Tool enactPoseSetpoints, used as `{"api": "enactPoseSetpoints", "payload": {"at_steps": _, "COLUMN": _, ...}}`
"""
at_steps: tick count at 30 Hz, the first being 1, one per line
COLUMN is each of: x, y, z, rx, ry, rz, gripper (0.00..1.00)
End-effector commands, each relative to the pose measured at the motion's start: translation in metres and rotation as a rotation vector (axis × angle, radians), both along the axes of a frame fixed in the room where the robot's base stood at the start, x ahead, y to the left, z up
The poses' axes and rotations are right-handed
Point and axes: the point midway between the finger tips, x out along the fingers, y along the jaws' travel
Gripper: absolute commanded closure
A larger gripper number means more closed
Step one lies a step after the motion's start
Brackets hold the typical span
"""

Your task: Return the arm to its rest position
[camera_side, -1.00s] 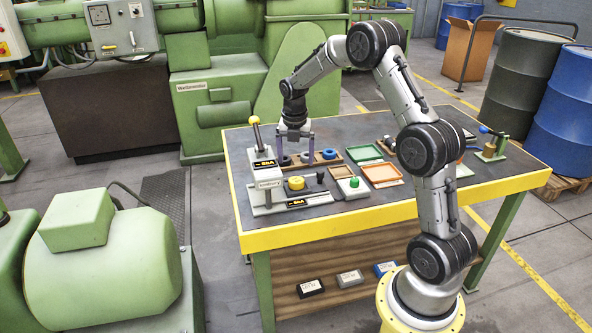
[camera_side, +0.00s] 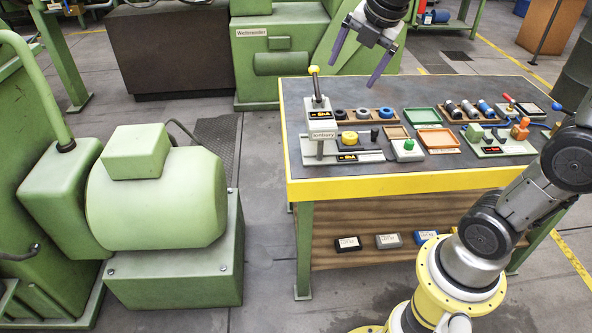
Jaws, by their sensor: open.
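My gripper (camera_side: 353,70) is at the top of the view, raised above the back edge of the workbench (camera_side: 420,181). Its two purple fingers are spread apart and point down and to the left, with nothing between them. Part of my arm is cut off by the top and right edges. Below the gripper, a wooden rack (camera_side: 352,117) holds two dark rings and a blue ring (camera_side: 386,112). The gripper is apart from everything on the bench.
A press-like fixture with a yellow-topped lever (camera_side: 314,70) stands at the bench's left. Green (camera_side: 423,116) and orange trays (camera_side: 438,138) lie mid-bench. A rack of cylinders (camera_side: 468,108) is to the right. A green machine (camera_side: 155,190) stands at the left; floor between is clear.

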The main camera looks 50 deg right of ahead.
Motion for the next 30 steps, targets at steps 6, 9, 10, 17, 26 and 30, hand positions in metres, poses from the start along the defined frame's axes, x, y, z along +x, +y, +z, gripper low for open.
{"api": "enactPoseSetpoints", "payload": {"at_steps": 6, "x": -0.08, "y": 0.049, "z": 0.004, "rx": 0.239, "ry": -0.143, "rz": -0.348, "gripper": 0.05}}
{"api": "enactPoseSetpoints", "payload": {"at_steps": 9, "x": -0.109, "y": 0.061, "z": -0.005, "rx": 0.362, "ry": -0.178, "rz": -0.525, "gripper": 0.05}}
{"api": "enactPoseSetpoints", "payload": {"at_steps": 10, "x": -0.117, "y": 0.064, "z": -0.008, "rx": 0.399, "ry": -0.185, "rz": -0.58, "gripper": 0.05}}
{"api": "enactPoseSetpoints", "payload": {"at_steps": 17, "x": -0.163, "y": 0.077, "z": -0.043, "rx": 0.663, "ry": -0.201, "rz": -1.036, "gripper": 0.05}}
{"api": "enactPoseSetpoints", "payload": {"at_steps": 26, "x": -0.178, "y": 0.079, "z": -0.069, "rx": 0.856, "ry": -0.179, "rz": -1.527, "gripper": 0.05}}
{"api": "enactPoseSetpoints", "payload": {"at_steps": 30, "x": -0.177, "y": 0.079, "z": -0.069, "rx": 0.889, "ry": -0.184, "rz": -1.6, "gripper": 0.05}}
